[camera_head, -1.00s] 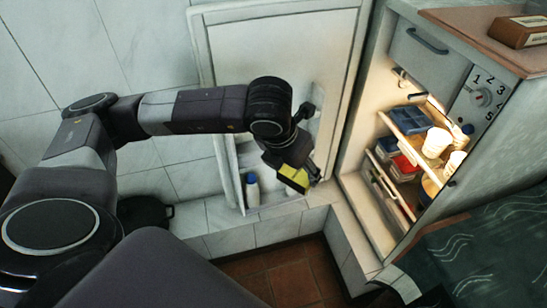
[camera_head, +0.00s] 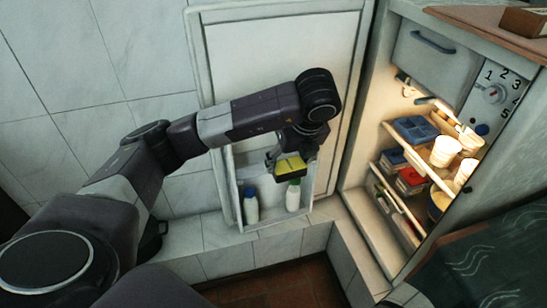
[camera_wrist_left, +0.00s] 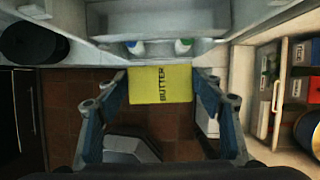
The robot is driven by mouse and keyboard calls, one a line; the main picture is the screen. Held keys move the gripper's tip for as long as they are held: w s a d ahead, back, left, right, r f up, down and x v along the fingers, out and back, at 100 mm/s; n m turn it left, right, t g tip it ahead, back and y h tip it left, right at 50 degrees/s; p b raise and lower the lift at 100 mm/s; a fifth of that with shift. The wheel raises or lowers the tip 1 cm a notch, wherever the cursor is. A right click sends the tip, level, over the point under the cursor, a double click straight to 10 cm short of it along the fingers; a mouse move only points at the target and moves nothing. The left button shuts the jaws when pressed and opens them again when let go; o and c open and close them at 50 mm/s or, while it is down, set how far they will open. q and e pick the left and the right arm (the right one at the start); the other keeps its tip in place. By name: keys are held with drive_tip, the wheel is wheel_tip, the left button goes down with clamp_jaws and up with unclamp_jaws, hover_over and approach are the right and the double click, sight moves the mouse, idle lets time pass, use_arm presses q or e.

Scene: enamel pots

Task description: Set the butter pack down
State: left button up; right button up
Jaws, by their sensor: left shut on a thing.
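The butter pack (camera_head: 291,167) is a yellow block, and in the left wrist view it shows the word BUTTER (camera_wrist_left: 160,84). My left gripper (camera_head: 290,163) is shut on it, with one finger on each side in the left wrist view (camera_wrist_left: 160,88). The gripper holds the pack in front of the open fridge door's shelf (camera_head: 272,220). Two bottles stand in that door shelf, one with a blue cap (camera_head: 251,207) and one with a green cap (camera_head: 293,196). My right gripper is not in view.
The lit fridge interior at the right holds a blue egg tray (camera_head: 415,129), white cups (camera_head: 446,152) and several boxes on its shelves. A tiled ledge (camera_head: 264,236) runs below the door. A brown box (camera_head: 524,22) sits on top of the fridge.

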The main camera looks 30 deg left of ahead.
use_arm(q)
drive_tip(key=w+a+f, duration=0.1)
drive_tip(key=w+a, duration=0.1)
drive_tip(key=a, duration=0.1)
drive_tip(key=w+a+f, duration=0.1)
drive_tip(key=w+a, duration=0.1)
drive_tip(key=a, duration=0.1)
drive_tip(key=w+a, duration=0.2)
drive_tip(key=a, duration=0.1)
drive_tip(key=shift+w+a+f, duration=0.1)
drive_tip(key=shift+w+f, duration=0.3)
wheel_tip(320, 180, down, 4)
drive_tip(key=shift+f+b, duration=0.1)
drive_tip(key=shift+b, duration=0.35)
drive_tip(key=o, duration=1.3)
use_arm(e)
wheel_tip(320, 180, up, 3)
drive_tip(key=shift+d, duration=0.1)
